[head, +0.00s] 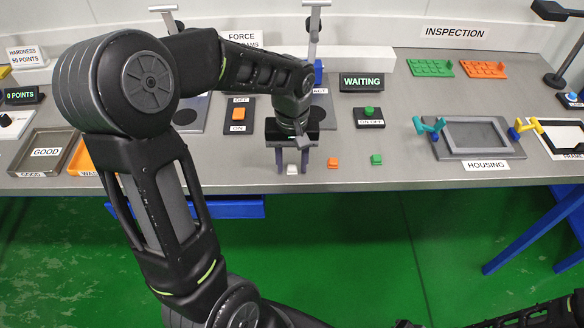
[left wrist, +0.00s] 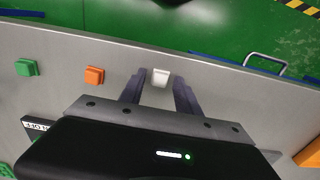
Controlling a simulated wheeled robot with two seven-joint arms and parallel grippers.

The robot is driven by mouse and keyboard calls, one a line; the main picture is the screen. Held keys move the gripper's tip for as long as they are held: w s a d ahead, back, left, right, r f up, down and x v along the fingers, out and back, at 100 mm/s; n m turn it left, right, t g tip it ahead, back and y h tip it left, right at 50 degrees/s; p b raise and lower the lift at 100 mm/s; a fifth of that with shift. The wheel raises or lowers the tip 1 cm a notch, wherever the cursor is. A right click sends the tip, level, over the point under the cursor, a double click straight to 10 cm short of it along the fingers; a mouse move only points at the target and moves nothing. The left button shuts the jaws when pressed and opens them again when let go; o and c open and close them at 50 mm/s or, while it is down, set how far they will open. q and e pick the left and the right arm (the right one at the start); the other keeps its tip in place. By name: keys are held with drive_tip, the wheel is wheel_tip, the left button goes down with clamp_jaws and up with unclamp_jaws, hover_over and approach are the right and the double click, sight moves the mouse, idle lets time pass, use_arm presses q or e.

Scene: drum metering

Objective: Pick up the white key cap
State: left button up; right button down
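The white key cap (head: 292,169) is on the grey bench near its front edge. In the left wrist view the white key cap (left wrist: 160,78) shows between the fingertips. My left gripper (head: 292,168) points down over it, one finger on each side. In the left wrist view my left gripper (left wrist: 159,84) is open, with a gap between each finger and the cap. An orange key cap (head: 332,163) and a green key cap (head: 376,160) are in a row to the right of the white one. My right gripper is not in view.
A switch box (head: 369,118) and a "WAITING" display (head: 361,82) stand behind the caps. A GOOD tray (head: 22,166) is at the left. The bench front around the caps is clear.

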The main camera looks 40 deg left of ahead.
sight(292, 167)
use_arm(q)
clamp_jaws()
drive_tip(key=shift+r, duration=0.1)
idle(0.4)
wheel_tip(292, 167, up, 10)
idle(0.4)
drive_tip(key=shift+b, duration=0.3)
